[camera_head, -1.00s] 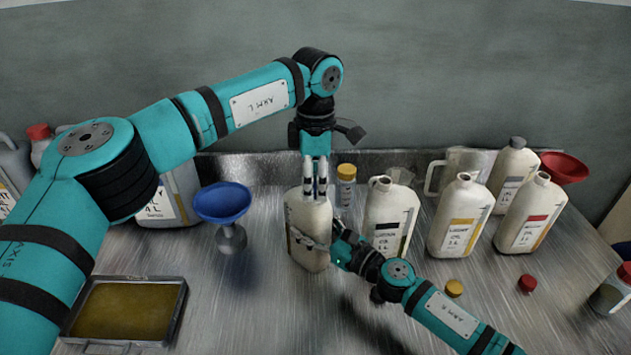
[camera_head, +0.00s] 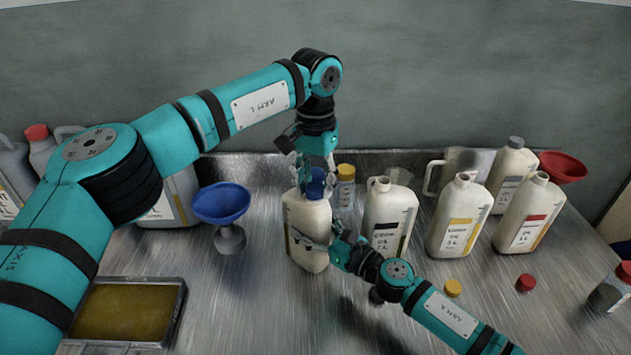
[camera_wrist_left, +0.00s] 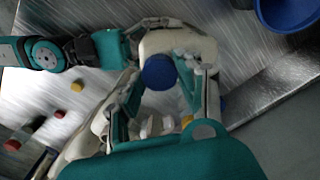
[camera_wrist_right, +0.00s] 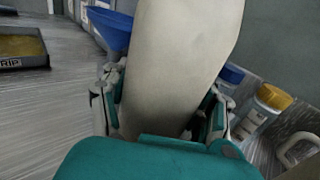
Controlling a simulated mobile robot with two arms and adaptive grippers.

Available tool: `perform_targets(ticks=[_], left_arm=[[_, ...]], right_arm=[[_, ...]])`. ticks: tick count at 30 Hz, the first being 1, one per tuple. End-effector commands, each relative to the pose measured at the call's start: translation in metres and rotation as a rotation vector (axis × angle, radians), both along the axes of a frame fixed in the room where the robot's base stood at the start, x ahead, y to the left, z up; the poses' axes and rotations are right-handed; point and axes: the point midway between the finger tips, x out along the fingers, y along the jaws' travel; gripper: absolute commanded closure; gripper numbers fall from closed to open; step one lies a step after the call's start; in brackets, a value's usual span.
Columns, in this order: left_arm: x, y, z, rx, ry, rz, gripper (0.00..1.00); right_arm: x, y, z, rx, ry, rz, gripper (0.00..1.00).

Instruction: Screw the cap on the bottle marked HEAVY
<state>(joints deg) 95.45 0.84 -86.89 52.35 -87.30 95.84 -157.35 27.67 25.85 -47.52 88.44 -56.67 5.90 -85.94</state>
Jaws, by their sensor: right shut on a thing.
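The held white bottle (camera_head: 307,228) stands upright on the metal table near the middle. Its label is mostly hidden by my right gripper (camera_head: 330,247), so I cannot read HEAVY on it. The right gripper is shut on the bottle's body, which also fills the right wrist view (camera_wrist_right: 180,65). A blue cap (camera_head: 316,186) sits at the top of this bottle; whether it is fully seated is unclear. My left gripper (camera_head: 314,174) is above the bottle. In the left wrist view its fingers are spread on either side of the blue cap (camera_wrist_left: 158,72), with gaps visible.
A bottle with a black label band (camera_head: 388,220) stands close to the right, and a yellow-capped small bottle (camera_head: 346,188) behind. A blue funnel (camera_head: 222,203) and a drip tray (camera_head: 128,310) are on the left. Loose yellow (camera_head: 453,288) and red (camera_head: 526,282) caps lie right.

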Motion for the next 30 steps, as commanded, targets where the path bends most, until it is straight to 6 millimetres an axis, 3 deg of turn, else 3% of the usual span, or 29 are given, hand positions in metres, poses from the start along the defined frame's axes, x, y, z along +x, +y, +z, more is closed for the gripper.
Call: perform_targets(ticks=[5, 14, 24, 30], left_arm=[[0.000, 0.000, 0.000, 0.000, -0.001, 0.002, 0.43], [0.000, 0.000, 0.003, 0.000, 0.000, 0.002, 0.43], [0.000, 0.000, 0.042, 0.000, -0.001, 0.003, 0.43], [0.000, 0.000, 0.045, 0.000, 0.001, 0.002, 0.43]], right_arm=[[-0.001, 0.000, -0.002, 0.000, 0.004, 0.002, 1.00], [-0.001, 0.000, -0.002, 0.001, 0.005, 0.002, 1.00], [-0.001, 0.000, -0.002, 0.001, 0.006, 0.002, 1.00], [-0.001, 0.000, -0.002, 0.001, 0.006, 0.002, 1.00]])
